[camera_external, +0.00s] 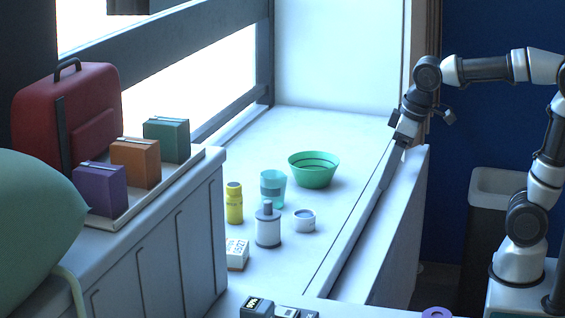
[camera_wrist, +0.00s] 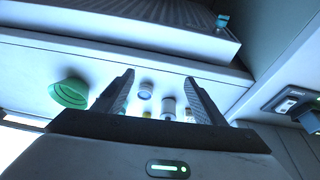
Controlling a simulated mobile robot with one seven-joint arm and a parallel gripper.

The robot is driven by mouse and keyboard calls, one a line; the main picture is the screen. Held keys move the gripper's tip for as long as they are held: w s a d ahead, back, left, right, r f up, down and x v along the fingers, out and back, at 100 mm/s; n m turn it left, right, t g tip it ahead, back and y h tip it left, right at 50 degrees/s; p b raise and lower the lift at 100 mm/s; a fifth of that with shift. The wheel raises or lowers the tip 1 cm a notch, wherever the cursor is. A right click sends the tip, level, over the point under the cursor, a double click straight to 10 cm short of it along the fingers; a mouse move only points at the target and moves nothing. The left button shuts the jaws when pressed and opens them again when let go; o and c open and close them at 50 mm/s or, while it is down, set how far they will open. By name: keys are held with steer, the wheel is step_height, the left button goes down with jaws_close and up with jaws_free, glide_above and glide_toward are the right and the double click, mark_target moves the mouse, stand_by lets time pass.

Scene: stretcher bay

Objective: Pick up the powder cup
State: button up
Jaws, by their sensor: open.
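The likely powder cup is a small, low white cup with a grey-blue inside (camera_external: 304,221), standing upright on the white counter. It also shows in the wrist view between my fingers (camera_wrist: 146,90). My gripper (camera_external: 387,182) is open and empty, above the counter's right edge, to the right of the cup and apart from it. In the wrist view both fingers of my gripper (camera_wrist: 159,77) show spread.
Near the cup stand a white bottle with a grey cap (camera_external: 268,230), a teal cup (camera_external: 272,188), a yellow bottle (camera_external: 234,204), a green bowl (camera_external: 314,173) and a white box (camera_external: 237,254). A raised ledge (camera_external: 392,225) runs along the counter's right side.

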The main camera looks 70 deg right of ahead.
steer(key=w+d+r+g+p, duration=0.1)
steer(key=w+r+p, duration=0.15)
steer(key=w, duration=0.35)
steer(key=w+r+g+p, duration=0.1)
steer(key=w+r+p, duration=0.15)
steer(key=w, duration=0.35)
steer(key=g+p, duration=0.2)
steer(key=p, duration=0.1)
glide_above(304, 215)
steer(key=s+a, duration=0.1)
steer(key=a, duration=0.2)
steer(key=shift+n, duration=0.4)
steer(key=f, duration=1.7)
steer(key=shift+s+d, duration=0.15)
steer(key=shift+d, duration=0.1)
steer(key=f, duration=0.5)
steer(key=shift+w+d+b, duration=0.1)
steer(key=shift+w+b, duration=0.15)
steer(key=shift+b, duration=0.15)
steer(key=shift+c, duration=0.4)
steer(key=c, duration=1)
